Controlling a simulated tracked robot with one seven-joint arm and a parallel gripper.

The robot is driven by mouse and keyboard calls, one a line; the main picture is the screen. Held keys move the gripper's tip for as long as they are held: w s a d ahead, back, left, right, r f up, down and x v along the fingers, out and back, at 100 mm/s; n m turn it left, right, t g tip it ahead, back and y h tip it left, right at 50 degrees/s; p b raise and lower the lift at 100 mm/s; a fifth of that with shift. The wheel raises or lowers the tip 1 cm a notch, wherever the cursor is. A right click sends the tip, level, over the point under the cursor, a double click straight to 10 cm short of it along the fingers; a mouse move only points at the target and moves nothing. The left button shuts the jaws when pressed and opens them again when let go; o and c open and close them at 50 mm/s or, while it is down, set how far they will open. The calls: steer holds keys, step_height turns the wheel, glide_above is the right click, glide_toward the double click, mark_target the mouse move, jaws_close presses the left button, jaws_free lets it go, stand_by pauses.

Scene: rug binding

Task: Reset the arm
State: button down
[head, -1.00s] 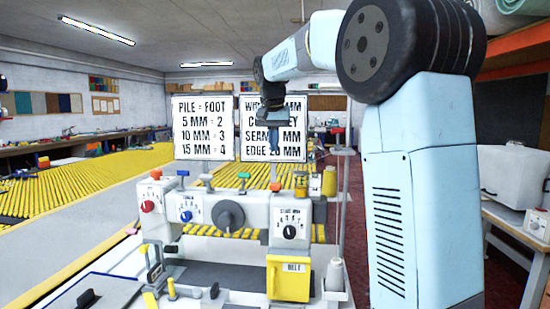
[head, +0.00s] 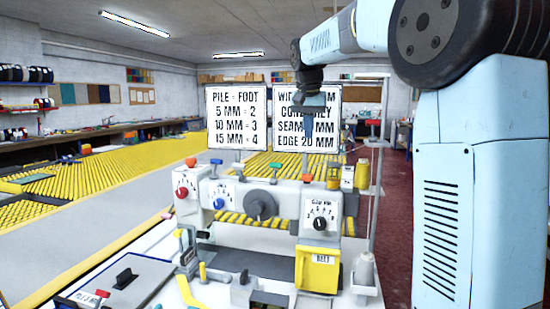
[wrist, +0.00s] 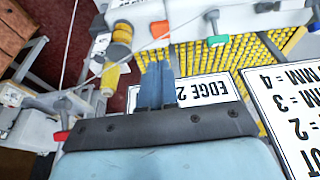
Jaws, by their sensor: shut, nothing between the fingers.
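My gripper (head: 308,127) hangs pointing down in front of the right-hand sign in the head view, above the back of the binding machine (head: 262,203). Its fingers are together with nothing between them. In the wrist view my gripper (wrist: 157,88) shows as two blue-grey fingers side by side, with the sign reading EDGE 2 (wrist: 210,90) behind them. My arm rises at the right of the head view and bends over toward the machine. The gripper appears apart from the machine's knobs and thread spools.
The machine carries a red knob, a blue knob, dials and a yellow BELT box (head: 317,270). A thin thread post (head: 380,130) stands right of the gripper. Two signs (head: 237,117) stand behind the machine. A yellow roller table (head: 110,170) stretches away at left. Red floor (head: 397,200) shows at right.

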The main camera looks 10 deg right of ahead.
steer(key=s+f+n, duration=0.1)
steer(key=s+f, duration=0.4)
steer(key=s, duration=0.6)
steer(key=s+f+n+t, duration=0.1)
steer(key=s+f, duration=0.5)
steer(key=s, duration=0.6)
steer(key=s+d+f+n+t+y, duration=0.1)
steer(key=s+f+n, duration=0.1)
steer(key=s+f, duration=0.4)
steer(key=s, duration=0.5)
steer(key=shift+s, duration=0.25)
steer(key=shift+d, duration=0.1)
steer(key=w+r+m, duration=0.1)
steer(key=w+r, duration=0.5)
steer(key=w, duration=0.6)
steer(key=w+r+m+g, duration=0.1)
steer(key=w+r, duration=0.5)
steer(key=w, duration=0.5)
steer(key=w+a+r+m+g+h, duration=0.1)
steer(key=w+r, duration=0.5)
steer(key=w, duration=0.6)
steer(key=shift+w+r+m, duration=0.2)
steer(key=shift+w+m, duration=0.15)
steer(key=shift+m, duration=0.25)
steer(key=shift+f, duration=0.1)
